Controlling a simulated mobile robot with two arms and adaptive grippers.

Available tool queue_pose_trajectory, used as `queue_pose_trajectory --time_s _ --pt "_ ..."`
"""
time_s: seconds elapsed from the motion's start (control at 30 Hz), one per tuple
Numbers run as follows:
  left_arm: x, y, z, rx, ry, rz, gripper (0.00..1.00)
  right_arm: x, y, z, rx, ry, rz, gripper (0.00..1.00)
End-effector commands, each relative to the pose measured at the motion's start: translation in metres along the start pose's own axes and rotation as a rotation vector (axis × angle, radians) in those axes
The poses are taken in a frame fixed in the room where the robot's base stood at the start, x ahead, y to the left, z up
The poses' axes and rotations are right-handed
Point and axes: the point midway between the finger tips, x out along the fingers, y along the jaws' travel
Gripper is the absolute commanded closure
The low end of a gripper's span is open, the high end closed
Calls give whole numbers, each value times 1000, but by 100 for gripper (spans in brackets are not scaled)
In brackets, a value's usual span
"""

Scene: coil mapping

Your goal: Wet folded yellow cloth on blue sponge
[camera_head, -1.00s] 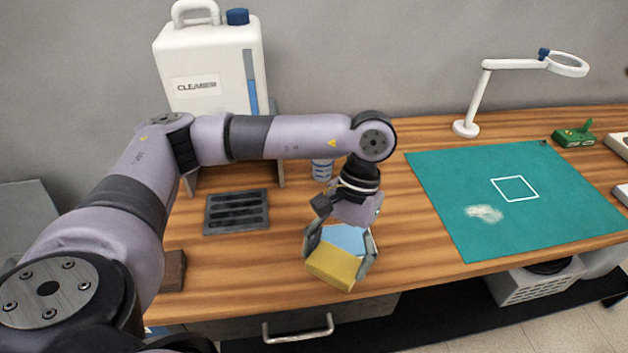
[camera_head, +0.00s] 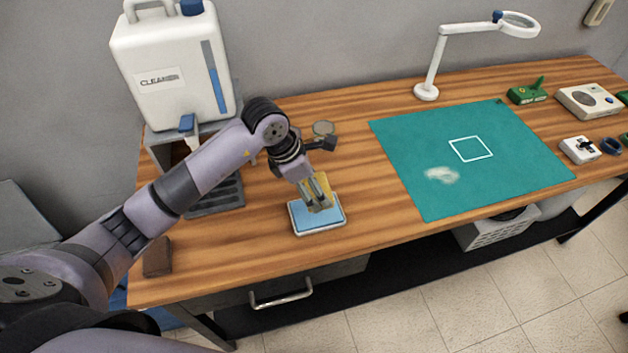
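My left gripper (camera_head: 318,203) is above the blue sponge (camera_head: 302,219), with its fingers pointing down. The folded yellow cloth (camera_head: 322,188) is between its fingers, partly hidden by them. The cloth's lower edge is at or just above the sponge; I cannot tell whether they touch. The light-blue sponge lies flat in a shallow white-rimmed dish (camera_head: 322,232) near the table's front edge. My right gripper is not in view.
A white cleaner canister (camera_head: 165,75) with a tap stands on a stand at the back left. A dark slotted tray (camera_head: 215,203) and a brown block (camera_head: 157,257) lie left of the sponge.

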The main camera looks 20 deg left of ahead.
Motion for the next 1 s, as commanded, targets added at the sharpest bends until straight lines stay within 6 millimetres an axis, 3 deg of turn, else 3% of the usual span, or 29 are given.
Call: queue_pose_trajectory --time_s 0.6,1.0 --pt "50 0 -21 0 0 -1 48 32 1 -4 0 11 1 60" --pt "54 0 -23 2 1 0 48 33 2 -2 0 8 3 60"
